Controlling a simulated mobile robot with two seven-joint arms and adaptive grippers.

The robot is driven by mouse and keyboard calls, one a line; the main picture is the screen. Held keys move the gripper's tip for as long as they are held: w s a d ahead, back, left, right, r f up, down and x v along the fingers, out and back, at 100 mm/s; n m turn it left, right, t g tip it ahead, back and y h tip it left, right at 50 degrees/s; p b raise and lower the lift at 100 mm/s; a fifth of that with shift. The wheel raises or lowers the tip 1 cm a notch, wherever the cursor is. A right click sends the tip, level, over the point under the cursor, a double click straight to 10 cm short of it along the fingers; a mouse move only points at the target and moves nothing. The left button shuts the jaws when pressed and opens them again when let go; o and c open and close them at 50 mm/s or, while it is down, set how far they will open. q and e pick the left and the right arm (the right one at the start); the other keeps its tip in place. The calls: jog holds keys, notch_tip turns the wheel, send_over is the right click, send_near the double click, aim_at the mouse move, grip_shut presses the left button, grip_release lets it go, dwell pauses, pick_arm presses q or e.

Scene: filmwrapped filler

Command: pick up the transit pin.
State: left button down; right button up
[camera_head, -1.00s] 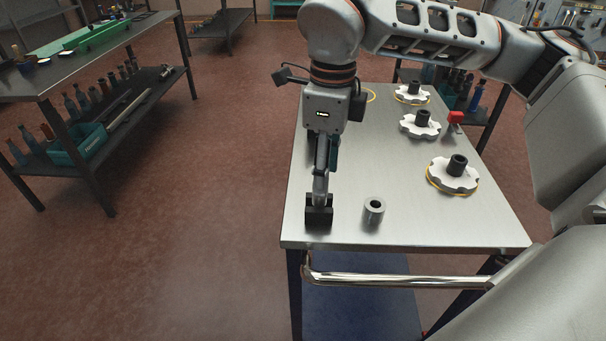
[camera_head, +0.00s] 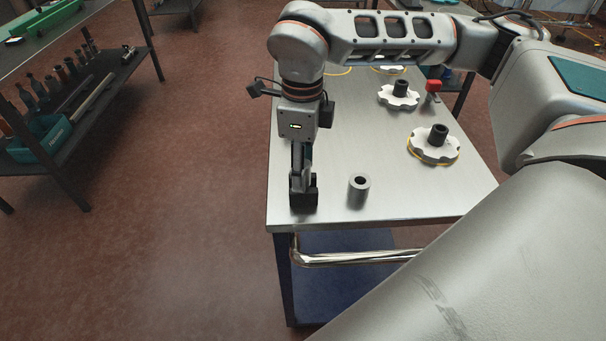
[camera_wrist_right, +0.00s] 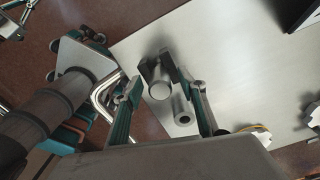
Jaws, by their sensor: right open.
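A plain grey metal cylinder stands at a dark block (camera_head: 304,199) near the table's front left corner. I take it for the transit pin; in the right wrist view the pin (camera_wrist_right: 160,90) shows its round end, with the block (camera_wrist_right: 150,68) beside it. My right gripper (camera_head: 301,165) points straight down over the block. In the right wrist view its fingers (camera_wrist_right: 158,92) are apart, on either side of the pin. I cannot tell whether they touch it. In the head view the gripper largely hides the pin. My left gripper is not in view.
A hollow grey sleeve (camera_head: 358,191) stands just right of the block. White lobed wheels with dark hubs (camera_head: 433,148) and a red-topped item (camera_head: 433,86) lie further back on the steel table (camera_head: 400,205). Shelving with bottles and a teal bin (camera_head: 40,140) stands left.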

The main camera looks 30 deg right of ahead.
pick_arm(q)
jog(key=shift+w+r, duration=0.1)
pick_arm(e)
grip_shut()
